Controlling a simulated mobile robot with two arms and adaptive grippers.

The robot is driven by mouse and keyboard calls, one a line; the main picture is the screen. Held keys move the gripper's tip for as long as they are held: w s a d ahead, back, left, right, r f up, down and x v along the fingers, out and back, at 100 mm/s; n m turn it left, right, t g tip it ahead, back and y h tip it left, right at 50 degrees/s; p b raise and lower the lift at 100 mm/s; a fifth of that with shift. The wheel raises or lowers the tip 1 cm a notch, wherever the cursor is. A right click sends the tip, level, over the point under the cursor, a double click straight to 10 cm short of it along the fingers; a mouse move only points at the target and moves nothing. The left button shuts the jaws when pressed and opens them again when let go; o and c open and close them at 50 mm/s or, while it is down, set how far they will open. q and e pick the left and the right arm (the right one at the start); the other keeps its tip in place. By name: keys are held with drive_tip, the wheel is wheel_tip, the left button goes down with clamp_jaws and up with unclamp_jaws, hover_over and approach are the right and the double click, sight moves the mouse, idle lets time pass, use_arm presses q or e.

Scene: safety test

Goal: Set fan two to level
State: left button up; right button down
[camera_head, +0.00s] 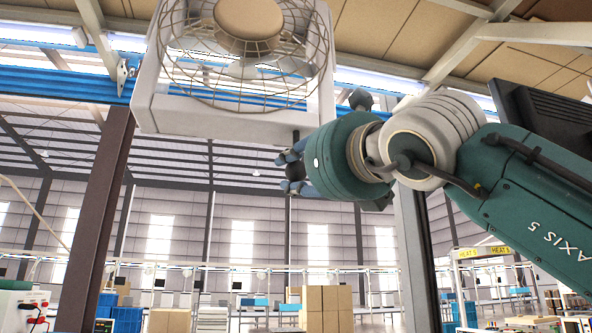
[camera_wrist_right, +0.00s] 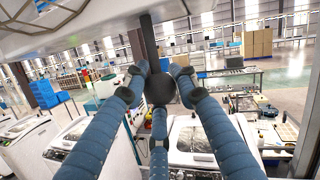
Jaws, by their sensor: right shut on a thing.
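A large fan (camera_head: 225,122) with a wire guard and a pale square housing hangs high in the head view. A dark rod (camera_wrist_right: 148,45) comes down from under its housing and ends in a dark ball knob (camera_wrist_right: 159,92). My right gripper (camera_head: 291,168) comes in from the right below the housing's right corner. In the right wrist view its blue fingers (camera_wrist_right: 160,84) are closed around the knob, two above and one below. No level marking on the fan is readable. My left gripper is in neither view.
A brown steel post (camera_head: 108,215) stands left of the fan and a grey post (camera_head: 412,250) stands behind my right arm. Stacked cardboard boxes (camera_head: 325,308) and white machines (camera_wrist_right: 195,135) are below. The air left of my right gripper is clear.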

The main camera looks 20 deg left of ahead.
drive_tip(key=c, duration=1.4)
unclamp_jaws()
drive_tip(key=shift+d+r, duration=0.1)
drive_tip(key=shift+r, duration=0.05)
drive_tip(key=shift+o, duration=0.2)
drive_tip(key=shift+s, duration=0.1)
drive_tip(key=shift+s+d+f, duration=0.2)
drive_tip(key=v, duration=1.1)
drive_tip(key=shift+d, duration=0.25)
drive_tip(key=shift+s, duration=0.1)
